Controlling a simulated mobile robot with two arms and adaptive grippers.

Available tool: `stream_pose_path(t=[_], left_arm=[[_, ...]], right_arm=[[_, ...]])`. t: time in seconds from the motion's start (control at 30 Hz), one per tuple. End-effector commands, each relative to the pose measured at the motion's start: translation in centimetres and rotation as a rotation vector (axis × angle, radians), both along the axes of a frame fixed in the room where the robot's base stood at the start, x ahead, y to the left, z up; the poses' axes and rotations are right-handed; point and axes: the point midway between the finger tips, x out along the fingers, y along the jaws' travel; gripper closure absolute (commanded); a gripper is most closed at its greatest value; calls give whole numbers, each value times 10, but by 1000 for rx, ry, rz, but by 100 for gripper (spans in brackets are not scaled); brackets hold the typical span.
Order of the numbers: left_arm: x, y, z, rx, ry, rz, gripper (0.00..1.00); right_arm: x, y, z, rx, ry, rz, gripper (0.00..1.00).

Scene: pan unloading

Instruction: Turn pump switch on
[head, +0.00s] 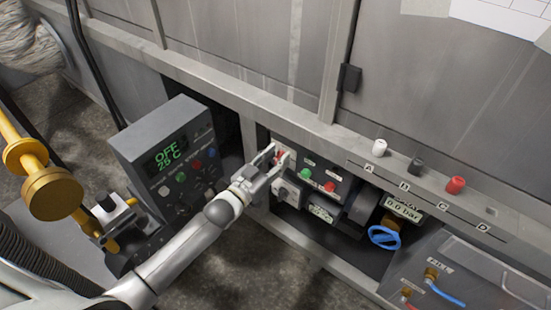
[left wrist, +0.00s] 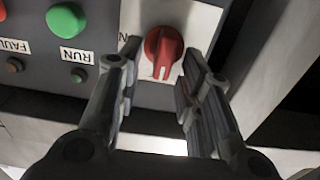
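The pump switch is a red rotary knob (left wrist: 163,48) on a light plate, with a white mark on its lower end in the left wrist view. A partly hidden label ending in N is beside it. In the head view the red switch (head: 280,154) is on the left of the pump panel. My left gripper (head: 268,160) is at the switch, reaching in from the left. In the left wrist view its two fingers (left wrist: 161,62) are open, one on each side of the knob, with gaps visible. Contact cannot be told. My right gripper is not in view.
The panel has a green button (head: 306,173) and a red button (head: 329,187). A grey control box (head: 165,150) reading OFF and 25 C stands left of my arm.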

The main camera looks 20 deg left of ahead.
Motion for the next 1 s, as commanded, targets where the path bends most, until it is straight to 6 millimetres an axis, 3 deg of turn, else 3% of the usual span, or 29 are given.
stream_pose_path(t=[0.03,0.27,0.67,0.93,1.0], left_arm=[[0,0,0,0,0,0,71],[0,0,0,0,0,0,100],[-1,-1,1,40,-16,0,100],[-2,-4,1,196,-70,0,100],[-2,-5,2,254,-92,0,100]], right_arm=[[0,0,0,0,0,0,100],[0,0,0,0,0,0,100],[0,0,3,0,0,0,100],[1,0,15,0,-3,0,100],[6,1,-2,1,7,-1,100]])
